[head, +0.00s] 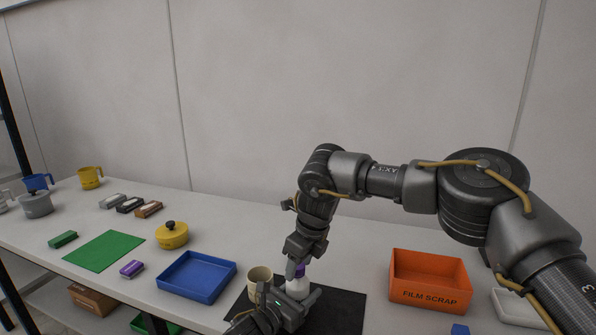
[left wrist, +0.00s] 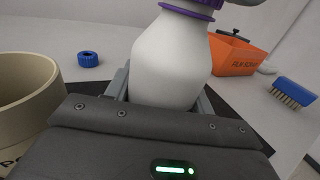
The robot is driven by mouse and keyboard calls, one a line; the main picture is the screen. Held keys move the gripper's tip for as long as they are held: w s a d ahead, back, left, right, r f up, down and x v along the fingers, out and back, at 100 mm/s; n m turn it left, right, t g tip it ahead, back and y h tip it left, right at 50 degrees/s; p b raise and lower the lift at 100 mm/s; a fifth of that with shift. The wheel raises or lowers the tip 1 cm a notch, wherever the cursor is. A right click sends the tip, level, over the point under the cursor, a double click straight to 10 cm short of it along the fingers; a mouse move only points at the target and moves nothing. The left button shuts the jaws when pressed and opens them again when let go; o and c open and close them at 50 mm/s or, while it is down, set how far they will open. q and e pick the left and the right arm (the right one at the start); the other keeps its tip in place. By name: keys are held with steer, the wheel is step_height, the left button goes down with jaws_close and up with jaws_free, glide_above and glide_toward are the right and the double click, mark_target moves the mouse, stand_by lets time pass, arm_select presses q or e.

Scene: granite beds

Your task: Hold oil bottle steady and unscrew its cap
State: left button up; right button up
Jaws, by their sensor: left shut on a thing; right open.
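The oil bottle is white with a purple ring and purple cap at its neck; in the head view its white body (head: 298,287) shows between my two grippers. The left wrist view shows the bottle (left wrist: 170,62) close up, upright or nearly so, with its top cut off by the frame. My left gripper (head: 293,296) is shut on the bottle's body, a finger on each side (left wrist: 163,92). My right gripper (head: 297,266) points down at the purple cap (head: 300,271) from above and is open; whether it touches the cap is hidden.
A cream mug (head: 260,274) stands close left of the bottle on a black mat (head: 345,308). A blue ring-shaped piece (left wrist: 88,59) and a blue brush (left wrist: 293,90) lie nearby. An orange bin (head: 430,296) is right, a blue tray (head: 197,293) left. Yellow pot (head: 172,235) is further left.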

steer(key=m, duration=0.4)
steer(key=shift+a+m+t+h, duration=0.3)
steer(key=shift+m+t+h, duration=0.1)
steer(key=m, duration=0.3)
steer(key=shift+m+h, duration=0.3)
steer(key=shift+h, duration=0.1)
steer(key=shift+d, duration=0.15)
steer(key=c, duration=1)
